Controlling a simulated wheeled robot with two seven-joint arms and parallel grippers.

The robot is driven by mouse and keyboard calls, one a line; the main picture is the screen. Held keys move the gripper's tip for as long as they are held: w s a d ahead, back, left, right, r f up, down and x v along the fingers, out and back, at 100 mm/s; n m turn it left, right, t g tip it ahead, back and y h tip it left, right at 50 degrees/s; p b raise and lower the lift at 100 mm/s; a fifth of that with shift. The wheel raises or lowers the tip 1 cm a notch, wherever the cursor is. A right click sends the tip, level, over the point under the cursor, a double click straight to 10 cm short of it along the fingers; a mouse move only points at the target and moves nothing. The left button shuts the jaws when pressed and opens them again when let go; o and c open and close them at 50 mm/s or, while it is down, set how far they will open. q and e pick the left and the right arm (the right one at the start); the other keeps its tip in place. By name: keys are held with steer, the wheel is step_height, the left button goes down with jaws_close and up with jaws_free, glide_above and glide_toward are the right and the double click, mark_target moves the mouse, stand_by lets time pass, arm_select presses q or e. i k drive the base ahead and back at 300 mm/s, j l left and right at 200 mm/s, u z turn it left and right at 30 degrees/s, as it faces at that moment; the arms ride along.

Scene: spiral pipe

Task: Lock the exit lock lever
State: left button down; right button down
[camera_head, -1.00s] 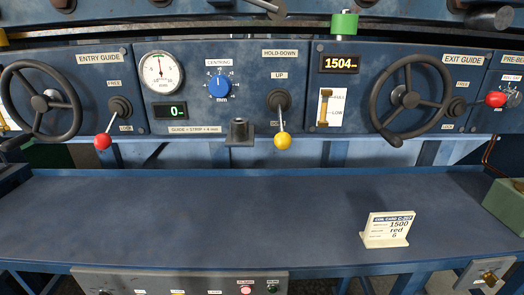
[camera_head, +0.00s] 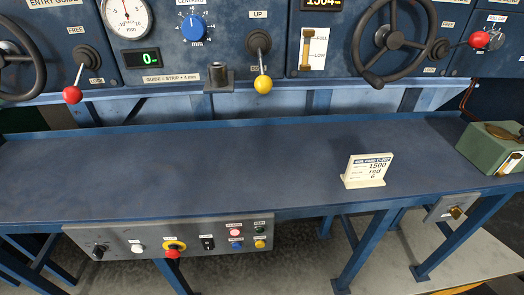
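The exit lock lever (camera_head: 462,44) is at the upper right of the head view, right of the exit guide handwheel (camera_head: 394,40). Its red ball (camera_head: 479,40) points to the right and slightly up from its dark round pivot (camera_head: 438,48). A small label sits above the pivot and another below it; the lever points at neither. The entry guide's lock lever, with a red ball (camera_head: 72,95), is at the left and points down and left. Neither of my grippers is in view.
A yellow-ball hold-down lever (camera_head: 263,84) points down in the middle. Below the panel is a wide blue table (camera_head: 200,170) with a card stand (camera_head: 368,171) on it. A green box (camera_head: 490,150) sits at its right end. A button panel (camera_head: 120,243) hangs under the front edge.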

mark_target(478, 39)
steer(key=z, duration=1.4)
